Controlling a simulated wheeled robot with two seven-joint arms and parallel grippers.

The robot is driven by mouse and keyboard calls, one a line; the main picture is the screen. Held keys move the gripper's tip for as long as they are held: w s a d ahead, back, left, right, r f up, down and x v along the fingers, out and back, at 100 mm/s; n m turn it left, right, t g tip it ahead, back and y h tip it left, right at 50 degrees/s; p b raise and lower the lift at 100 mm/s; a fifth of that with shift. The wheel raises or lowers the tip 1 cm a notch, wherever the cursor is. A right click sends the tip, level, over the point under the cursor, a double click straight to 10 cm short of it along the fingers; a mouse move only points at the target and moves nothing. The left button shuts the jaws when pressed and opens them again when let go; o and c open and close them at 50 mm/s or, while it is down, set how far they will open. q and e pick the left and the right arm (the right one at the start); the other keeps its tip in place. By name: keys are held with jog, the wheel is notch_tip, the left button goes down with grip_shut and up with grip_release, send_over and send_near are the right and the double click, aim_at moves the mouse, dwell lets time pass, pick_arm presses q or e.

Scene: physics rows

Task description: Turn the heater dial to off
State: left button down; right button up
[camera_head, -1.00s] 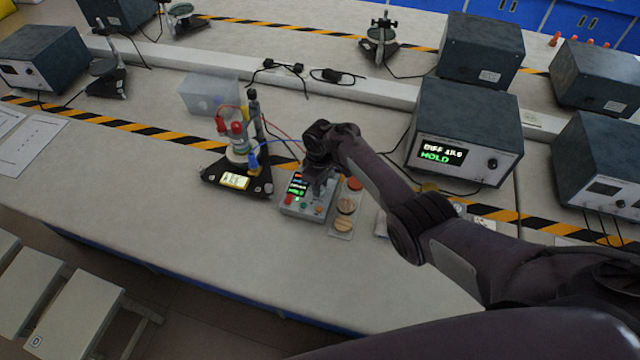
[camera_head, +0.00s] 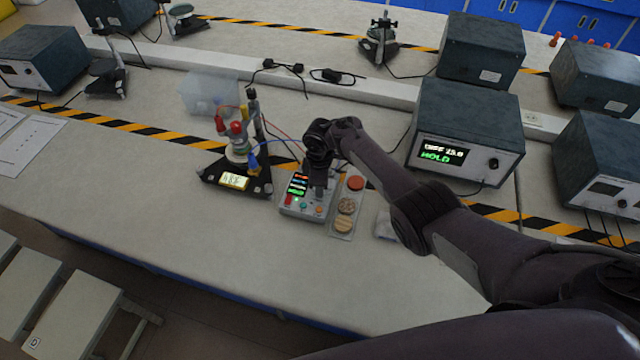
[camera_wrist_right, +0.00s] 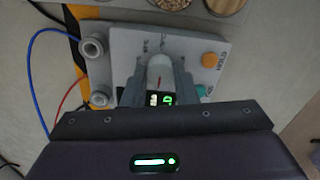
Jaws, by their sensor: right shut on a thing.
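The grey control box (camera_head: 290,209) sits on the bench in the middle of the head view, with a small lit display (camera_head: 298,184) and coloured buttons. In the right wrist view, the box (camera_wrist_right: 120,42) shows its pale round heater dial (camera_wrist_right: 160,68), an orange HOLD button (camera_wrist_right: 208,60) and a teal button. My right gripper (camera_head: 318,190) reaches down onto the box. In the wrist view its two fingers (camera_wrist_right: 160,80) are shut on the dial, one on each side. The dial's markings are partly covered and too small to read. My left gripper is not in view.
A black-based apparatus (camera_head: 215,172) with red and blue leads stands left of the box. A tray of round samples (camera_head: 340,222) lies close on its right. A large instrument (camera_head: 463,115) with a lit HOLD screen stands behind right. The bench front is clear.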

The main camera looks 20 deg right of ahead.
jog(key=o, duration=1)
notch_tip(320, 180, up, 8)
jog(key=shift+f+p, duration=0.1)
jog(key=shift+p, duration=0.65)
